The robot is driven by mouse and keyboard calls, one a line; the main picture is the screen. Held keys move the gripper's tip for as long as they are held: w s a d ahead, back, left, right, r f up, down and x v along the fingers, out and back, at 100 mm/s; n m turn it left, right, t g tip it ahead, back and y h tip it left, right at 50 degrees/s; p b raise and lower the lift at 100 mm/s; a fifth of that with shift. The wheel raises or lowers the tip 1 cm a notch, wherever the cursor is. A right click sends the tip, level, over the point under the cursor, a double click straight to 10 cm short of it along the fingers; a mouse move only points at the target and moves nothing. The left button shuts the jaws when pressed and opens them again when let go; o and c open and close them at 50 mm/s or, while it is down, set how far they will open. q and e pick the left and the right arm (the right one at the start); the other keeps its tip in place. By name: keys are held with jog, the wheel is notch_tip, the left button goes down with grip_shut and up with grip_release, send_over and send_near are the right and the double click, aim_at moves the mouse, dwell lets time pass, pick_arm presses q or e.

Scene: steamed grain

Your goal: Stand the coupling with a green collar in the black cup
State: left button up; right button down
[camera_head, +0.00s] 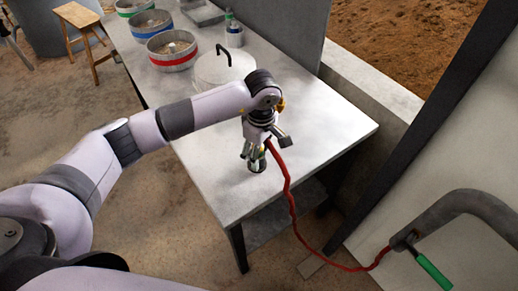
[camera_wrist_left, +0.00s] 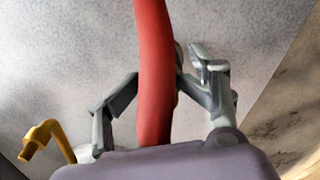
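My left gripper (camera_head: 256,158) points down over the near part of the metal table, its fingers on both sides of the coupling (camera_head: 262,151). It appears shut on the coupling, though the contact is partly hidden. A bit of green collar shows between the fingers. The coupling sits at the end of a red hose (camera_head: 285,185), which also crosses between the fingers in the left wrist view (camera_wrist_left: 153,70) and hides the coupling there. The black cup (camera_head: 257,167) is a small dark shape right under the fingertips, mostly covered. I cannot tell whether the coupling is inside it.
The table (camera_head: 330,125) is clear to the right. A white lidded pot (camera_head: 222,70) stands behind the gripper, with several grain bowls (camera_head: 171,50) and a bottle (camera_head: 233,32) farther back. The hose hangs off the table to a grey pipe (camera_head: 465,200) with a green-handled valve (camera_head: 434,272).

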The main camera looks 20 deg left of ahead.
pick_arm(q)
jog(key=shift+s+f, duration=0.15)
jog(key=shift+s, duration=0.1)
notch_tip(320, 180, up, 12)
jog(key=shift+d+r, duration=0.2)
jog(key=shift+d, duration=0.05)
dwell(0.3)
